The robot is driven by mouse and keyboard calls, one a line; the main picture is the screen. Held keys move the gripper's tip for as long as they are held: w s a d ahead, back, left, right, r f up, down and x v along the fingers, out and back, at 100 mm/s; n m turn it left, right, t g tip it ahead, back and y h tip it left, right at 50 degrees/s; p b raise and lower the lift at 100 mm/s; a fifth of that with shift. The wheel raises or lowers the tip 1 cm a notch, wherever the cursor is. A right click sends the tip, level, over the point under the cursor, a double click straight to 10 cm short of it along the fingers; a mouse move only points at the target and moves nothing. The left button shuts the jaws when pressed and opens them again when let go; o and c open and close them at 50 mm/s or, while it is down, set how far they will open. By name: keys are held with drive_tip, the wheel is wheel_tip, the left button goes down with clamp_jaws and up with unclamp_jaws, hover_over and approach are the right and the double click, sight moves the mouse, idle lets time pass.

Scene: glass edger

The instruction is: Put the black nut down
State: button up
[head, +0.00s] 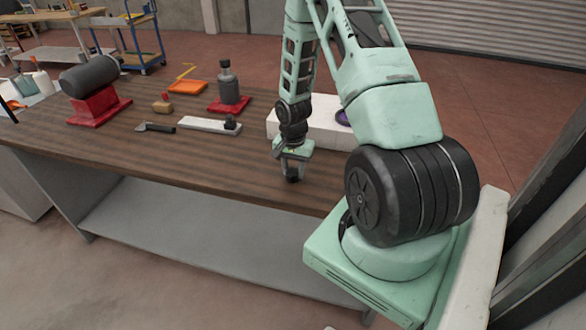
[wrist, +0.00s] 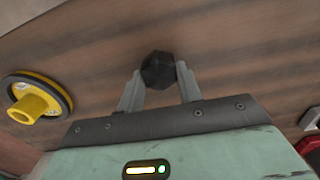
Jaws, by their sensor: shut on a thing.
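The black nut (wrist: 158,70) is a dark, many-sided piece between the two fingertips of my gripper (wrist: 158,78) in the wrist view. My gripper is shut on it, with one grey finger at each side. In the head view my gripper (head: 291,172) points down over the near right part of the wooden workbench (head: 200,165), and the black nut shows dark at its tip. The nut is at or close above the bench top; I cannot tell whether it touches.
A yellow and black disc (wrist: 38,98) lies left of my gripper in the wrist view. On the bench are a white strip with a dark knob (head: 205,125), a dark bottle (head: 228,85), a black cylinder on a red stand (head: 95,105) and a white block (head: 320,128). Bare wood surrounds my gripper.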

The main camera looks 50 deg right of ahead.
sight(293, 171)
drive_tip(key=shift+f, duration=0.4)
drive_tip(key=o, duration=1.1)
wheel_tip(293, 171, up, 12)
drive_tip(key=b, duration=0.3)
drive_tip(key=w+a+r+n, duration=0.1)
drive_tip(key=a+r+n, duration=0.15)
drive_tip(key=a, duration=0.55)
drive_tip(key=w+a+r+n, duration=0.15)
drive_tip(key=a+n, duration=0.25)
drive_tip(key=a, duration=0.4)
drive_tip(key=s+a+r+n, duration=0.2)
drive_tip(key=a, duration=0.4)
drive_tip(key=s+a+r+n, duration=0.2)
drive_tip(key=a+n, duration=0.1)
drive_tip(key=a, duration=0.3)
drive_tip(key=s+a+r+n, duration=0.1)
drive_tip(key=s+a+n, duration=0.2)
drive_tip(key=s+a, duration=0.1)
drive_tip(key=s+a+r+n, duration=0.1)
drive_tip(key=s+a+n, duration=0.3)
drive_tip(key=s, duration=0.2)
drive_tip(key=s+a+r+n, duration=0.1)
drive_tip(key=s+a+n, duration=0.2)
drive_tip(key=s, duration=0.3)
drive_tip(key=shift+a+r+y, duration=0.15)
drive_tip(key=shift+a+r, duration=0.05)
drive_tip(key=shift+a, duration=0.25)
drive_tip(key=shift+a+r+y, duration=0.15)
drive_tip(key=shift+a, duration=0.3)
